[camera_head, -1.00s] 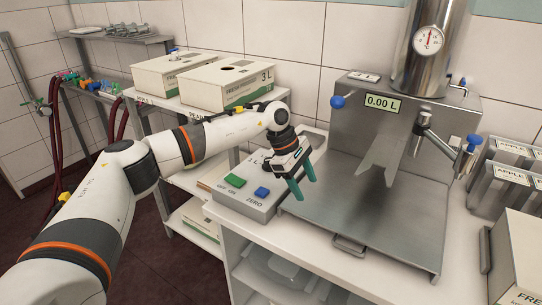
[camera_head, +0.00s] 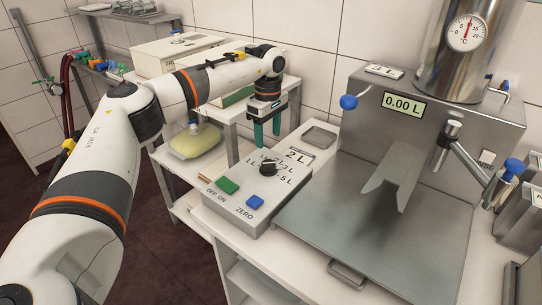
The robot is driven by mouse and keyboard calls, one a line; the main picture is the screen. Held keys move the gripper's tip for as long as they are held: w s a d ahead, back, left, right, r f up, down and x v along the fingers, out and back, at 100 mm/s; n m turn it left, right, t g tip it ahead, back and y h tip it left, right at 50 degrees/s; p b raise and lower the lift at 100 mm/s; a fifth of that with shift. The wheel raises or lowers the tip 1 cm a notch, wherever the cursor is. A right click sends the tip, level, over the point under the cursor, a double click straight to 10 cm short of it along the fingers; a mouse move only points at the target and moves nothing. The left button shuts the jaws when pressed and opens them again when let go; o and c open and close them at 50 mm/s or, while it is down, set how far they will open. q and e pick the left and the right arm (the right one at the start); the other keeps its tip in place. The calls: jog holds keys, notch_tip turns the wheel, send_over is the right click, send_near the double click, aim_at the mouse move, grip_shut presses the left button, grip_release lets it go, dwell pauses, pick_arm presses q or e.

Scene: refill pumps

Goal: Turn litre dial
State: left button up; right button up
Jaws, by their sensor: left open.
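The litre dial (camera_head: 268,168) is a black knob on the grey control box (camera_head: 240,215), with 1 L, 3 L and 5 L marks readable around it. Its exact pointing direction is too small to tell. A card reading 2 L (camera_head: 298,155) sits behind the dial on the box. My left gripper (camera_head: 256,142) is open and empty, pointing down just behind and above the dial, its green fingers apart and not touching the knob. My right gripper is not in view.
The steel filling machine (camera_head: 410,125) with a 0.00 L display (camera_head: 402,104) stands right. White cartons (camera_head: 178,52) and a yellowish bag (camera_head: 194,142) are at left.

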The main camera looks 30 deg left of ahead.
aim_at(268, 163)
pick_arm(q)
jog(key=f, duration=0.3)
jog(key=shift+s+f+p, duration=0.25)
jog(key=shift+p, duration=0.15)
jog(key=f, duration=0.4)
jog(key=shift+w+f+p, duration=0.15)
jog(key=shift+w+p, duration=0.1)
jog(key=shift+p, duration=0.15)
jog(key=shift+f, duration=0.7)
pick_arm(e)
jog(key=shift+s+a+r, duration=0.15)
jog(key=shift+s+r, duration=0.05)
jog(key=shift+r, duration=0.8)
pick_arm(q)
jog(key=shift+c, duration=0.6)
jog(key=c, duration=0.9)
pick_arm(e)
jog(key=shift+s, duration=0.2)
